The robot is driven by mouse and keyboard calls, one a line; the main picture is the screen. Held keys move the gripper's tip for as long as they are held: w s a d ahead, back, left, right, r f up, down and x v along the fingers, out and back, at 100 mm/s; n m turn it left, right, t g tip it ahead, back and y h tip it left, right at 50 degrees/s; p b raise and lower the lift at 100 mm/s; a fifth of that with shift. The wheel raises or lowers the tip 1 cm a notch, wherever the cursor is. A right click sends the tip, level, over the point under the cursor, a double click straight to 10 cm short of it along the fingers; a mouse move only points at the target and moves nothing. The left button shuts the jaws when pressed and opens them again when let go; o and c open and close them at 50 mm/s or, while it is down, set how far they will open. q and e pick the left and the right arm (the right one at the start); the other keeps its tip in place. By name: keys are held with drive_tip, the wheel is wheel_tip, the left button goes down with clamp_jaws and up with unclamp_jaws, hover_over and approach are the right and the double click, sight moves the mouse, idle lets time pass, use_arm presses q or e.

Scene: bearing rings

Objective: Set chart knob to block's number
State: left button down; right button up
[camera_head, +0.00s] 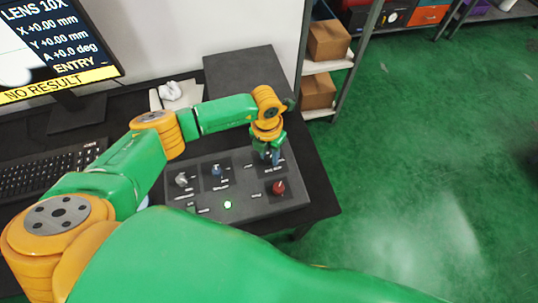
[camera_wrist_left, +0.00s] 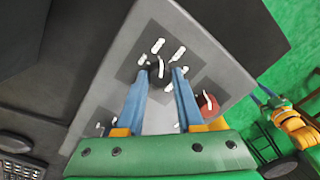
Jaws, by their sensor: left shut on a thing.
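A grey control panel (camera_head: 240,200) lies on the dark desk with several knobs and small labels too blurred to read. My left gripper (camera_head: 272,157) reaches down onto its upper right knob. In the left wrist view its blue fingers (camera_wrist_left: 158,78) are shut on the dark knob (camera_wrist_left: 155,69), with white marks around it on a dark plate. I cannot read the knob's setting or confirm that it is the chart knob. No numbered block can be made out. My right gripper (camera_wrist_left: 268,98) seems to show partly at the right of the wrist view, too small to judge.
A red knob (camera_head: 279,187) sits just below the held one. Two other knobs (camera_head: 182,180) (camera_head: 215,170) and a lit green lamp (camera_head: 228,205) are on the panel. A monitor (camera_head: 55,45) reads LENS 10X and NO RESULT. A keyboard (camera_head: 50,170) lies left; shelves with boxes (camera_head: 328,40) stand behind.

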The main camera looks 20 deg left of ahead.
sight(270, 156)
use_arm(q)
drive_tip(key=m+b, duration=0.4)
drive_tip(key=m, duration=0.1)
drive_tip(key=shift+w+f, duration=0.1)
drive_tip(key=shift+f, duration=0.15)
drive_tip(key=m+b, duration=0.6)
drive_tip(key=shift+m, duration=0.4)
drive_tip(key=m+b, duration=0.3)
drive_tip(key=shift+r+m+b, duration=0.15)
drive_tip(key=shift+m+b, duration=0.75)
drive_tip(key=shift+m, duration=0.6)
drive_tip(key=c, duration=0.5)
unclamp_jaws()
drive_tip(key=shift+d, duration=0.1)
drive_tip(key=shift+c, duration=0.2)
drive_tip(key=shift+w+r, duration=0.15)
drive_tip(key=shift+r, duration=3.45)
